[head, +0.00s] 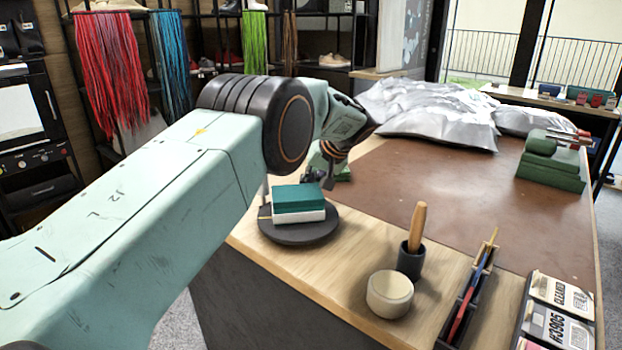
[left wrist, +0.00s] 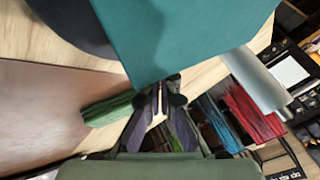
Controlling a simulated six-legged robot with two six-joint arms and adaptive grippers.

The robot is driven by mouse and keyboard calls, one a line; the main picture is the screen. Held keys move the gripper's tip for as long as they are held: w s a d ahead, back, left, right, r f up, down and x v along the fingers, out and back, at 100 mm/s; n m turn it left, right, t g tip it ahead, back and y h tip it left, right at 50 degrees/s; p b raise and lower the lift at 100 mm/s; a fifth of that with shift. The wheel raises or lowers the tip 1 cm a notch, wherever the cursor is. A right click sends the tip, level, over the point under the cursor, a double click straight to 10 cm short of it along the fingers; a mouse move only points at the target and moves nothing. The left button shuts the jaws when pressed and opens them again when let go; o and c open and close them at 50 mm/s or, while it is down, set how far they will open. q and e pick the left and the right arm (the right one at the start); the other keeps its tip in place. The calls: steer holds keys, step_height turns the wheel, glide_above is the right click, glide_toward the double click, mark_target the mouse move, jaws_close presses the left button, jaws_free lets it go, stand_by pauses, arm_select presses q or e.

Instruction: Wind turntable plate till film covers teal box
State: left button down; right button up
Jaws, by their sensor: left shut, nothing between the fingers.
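The teal box (head: 299,198) has a white lower part and sits on the round dark turntable plate (head: 290,238) near the table's front left corner. In the left wrist view the teal box (left wrist: 185,35) fills the top, with part of the dark plate (left wrist: 72,22) beside it. My left gripper (head: 328,182) points down just behind and right of the box. Its fingers (left wrist: 157,92) are shut and empty; I cannot tell whether they touch the box or plate. A pale grey cylinder (left wrist: 256,80), possibly the film roll, stands beside the box.
A green object (left wrist: 108,108) lies near my gripper. Crumpled silvery bags (head: 430,108) cover the table's back. A dark cup (head: 410,260) with a wooden handle, a cream jar (head: 390,294) and a pen tray (head: 466,300) stand front right. The brown mat (head: 450,190) is mostly clear.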

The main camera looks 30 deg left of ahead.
arm_select(q)
steer(key=shift+a+n+g+p, duration=0.6)
steer(key=shift+a+n, duration=0.1)
steer(key=shift+n, duration=0.3)
steer(key=shift+s+a, duration=0.1)
steer(key=shift+s, duration=0.05)
steer(key=shift+s+a+n+g, duration=0.1)
steer(key=shift+s+n+g, duration=0.2)
steer(key=shift+n, duration=0.1)
steer(key=shift+w, duration=0.1)
